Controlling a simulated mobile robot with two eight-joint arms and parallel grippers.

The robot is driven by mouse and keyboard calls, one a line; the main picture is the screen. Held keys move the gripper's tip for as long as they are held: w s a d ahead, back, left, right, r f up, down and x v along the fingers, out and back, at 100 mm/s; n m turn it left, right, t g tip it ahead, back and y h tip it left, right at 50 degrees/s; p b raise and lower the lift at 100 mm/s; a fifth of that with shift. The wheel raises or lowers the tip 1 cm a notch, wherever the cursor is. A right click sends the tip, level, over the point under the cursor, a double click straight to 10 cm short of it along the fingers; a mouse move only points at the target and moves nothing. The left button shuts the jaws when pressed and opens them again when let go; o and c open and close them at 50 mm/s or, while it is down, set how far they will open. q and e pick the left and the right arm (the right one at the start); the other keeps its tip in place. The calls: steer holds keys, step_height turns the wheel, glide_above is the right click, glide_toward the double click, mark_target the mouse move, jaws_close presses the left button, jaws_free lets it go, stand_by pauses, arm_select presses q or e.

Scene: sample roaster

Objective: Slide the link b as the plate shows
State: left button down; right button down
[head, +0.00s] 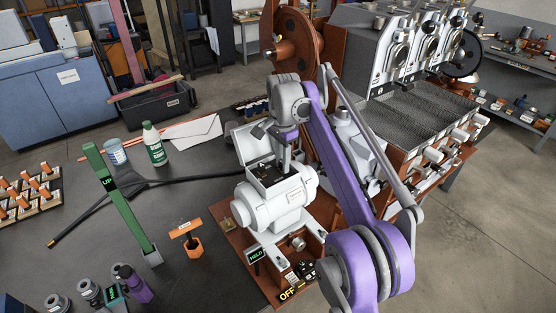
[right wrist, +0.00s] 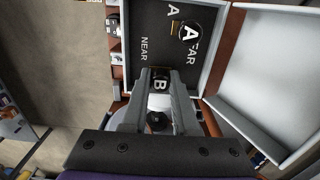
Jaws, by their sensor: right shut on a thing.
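Link b shows in the right wrist view as a dark knob (right wrist: 160,84) lettered B, low on a dark plate. My right gripper (right wrist: 160,78) is shut on it, one finger on each side. A second round black knob (right wrist: 189,33) lettered A sits farther up and to the right on the plate. The dark plate (right wrist: 155,18) reads NEAR at the left and FAR at the right, with another A above. In the head view my right gripper (head: 284,163) reaches down into the open box of the white machine (head: 272,206); the knobs are hidden there. My left gripper is not in view.
An open pale lid (right wrist: 263,75) stands beside the plate. The large roaster (head: 415,110) stands behind right.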

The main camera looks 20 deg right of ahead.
steer(key=shift+s+d, duration=0.2)
steer(key=shift+s, duration=0.35)
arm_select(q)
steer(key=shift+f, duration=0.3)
arm_select(e)
steer(key=shift+w, duration=0.1)
steer(key=c, duration=0.9)
jaws_free()
steer(key=shift+c, duration=0.2)
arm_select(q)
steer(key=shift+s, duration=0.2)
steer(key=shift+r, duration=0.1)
arm_select(e)
steer(key=shift+r, duration=0.1)
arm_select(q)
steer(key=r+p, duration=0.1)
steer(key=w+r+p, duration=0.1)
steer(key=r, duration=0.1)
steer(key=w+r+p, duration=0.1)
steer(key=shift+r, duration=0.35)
arm_select(e)
step_height(320, 180, up, 11)
steer(key=shift+f, duration=0.2)
